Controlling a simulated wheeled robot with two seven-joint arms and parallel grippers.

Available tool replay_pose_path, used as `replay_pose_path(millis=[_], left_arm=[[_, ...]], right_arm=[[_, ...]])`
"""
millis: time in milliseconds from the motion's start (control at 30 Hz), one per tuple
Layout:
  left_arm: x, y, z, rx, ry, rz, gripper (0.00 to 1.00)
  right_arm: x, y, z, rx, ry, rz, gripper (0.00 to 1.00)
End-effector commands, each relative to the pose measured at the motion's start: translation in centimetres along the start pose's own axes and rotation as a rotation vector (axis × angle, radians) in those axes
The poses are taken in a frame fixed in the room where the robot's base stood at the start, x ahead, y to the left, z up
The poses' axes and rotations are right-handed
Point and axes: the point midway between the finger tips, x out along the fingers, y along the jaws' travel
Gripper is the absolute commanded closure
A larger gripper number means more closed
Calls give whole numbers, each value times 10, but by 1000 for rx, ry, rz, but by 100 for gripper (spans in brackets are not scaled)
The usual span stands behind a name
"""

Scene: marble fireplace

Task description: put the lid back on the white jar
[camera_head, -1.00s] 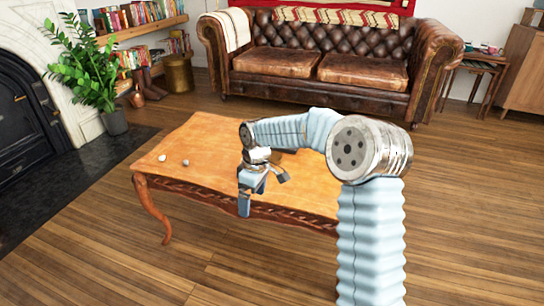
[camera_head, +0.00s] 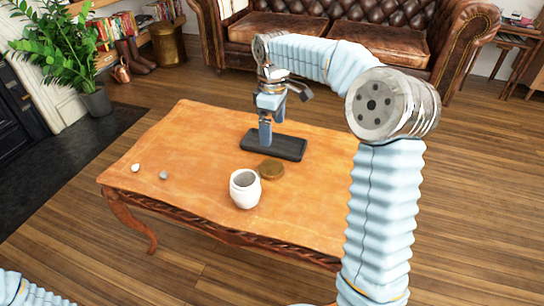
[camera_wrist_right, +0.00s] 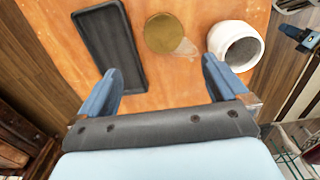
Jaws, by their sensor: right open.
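The white jar (camera_head: 245,189) stands upright and open on the wooden table, near its front edge. It also shows in the right wrist view (camera_wrist_right: 238,44). The round brown-gold lid (camera_head: 271,169) lies flat on the table just behind and right of the jar, and in the wrist view (camera_wrist_right: 163,34) it lies between the jar and a dark tray. My right gripper (camera_head: 268,134) is over the table near the tray, behind the lid. In the wrist view its two fingers (camera_wrist_right: 158,85) are wide apart with nothing between them.
The dark rectangular tray (camera_head: 273,145) lies behind the lid and shows in the wrist view (camera_wrist_right: 109,47). Two small pebble-like things (camera_head: 136,168) and (camera_head: 163,175) lie at the table's left. The table's (camera_head: 200,150) left part is otherwise clear. A leather sofa (camera_head: 330,35) stands behind.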

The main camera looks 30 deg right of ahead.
Motion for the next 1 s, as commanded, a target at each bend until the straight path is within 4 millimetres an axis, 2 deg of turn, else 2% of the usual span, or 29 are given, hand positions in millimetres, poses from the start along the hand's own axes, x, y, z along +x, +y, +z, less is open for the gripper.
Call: replay_pose_path(millis=[367,733,833,1000], left_arm=[[1,-1,0,-1,0,-1,38],[12,-8,-2,-6,5,-6,38],[12,-9,-2,-6,6,-6,38],[12,-10,-2,-7,7,-7,38]], right_arm=[[6,0,0,0,-1,-1,0],[72,-1,0,1,-2,-2,0],[82,-1,0,0,-1,-2,0],[87,-1,0,0,1,0,0]])
